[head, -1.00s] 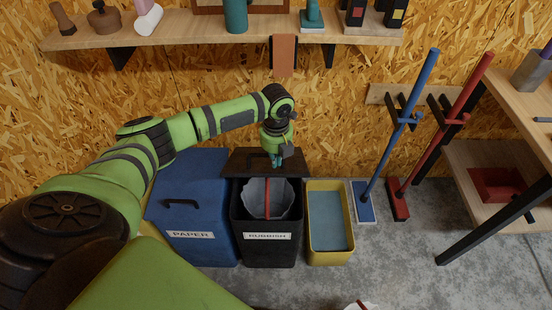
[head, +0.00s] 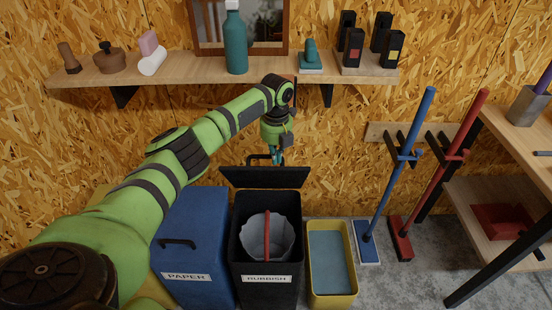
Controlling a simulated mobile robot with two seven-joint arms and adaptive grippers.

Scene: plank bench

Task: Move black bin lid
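The black bin lid (head: 265,178) is raised at the back of the black rubbish bin (head: 268,290), tilted, with its handle on the far side. The bin stands open on the floor, marked RUBBISH, with a grey liner (head: 255,238) inside. My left gripper (head: 278,158) is at the lid's handle, above its far edge, and appears shut on it. Its fingertips are small and partly hidden by the lid. My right gripper is not in view.
A blue PAPER bin (head: 192,240) with its lid down stands left, and a yellow tub (head: 331,297) right. A blue broom (head: 398,165) and a red broom (head: 441,170) lean further right. A wooden shelf (head: 200,71) holding several items runs above my gripper.

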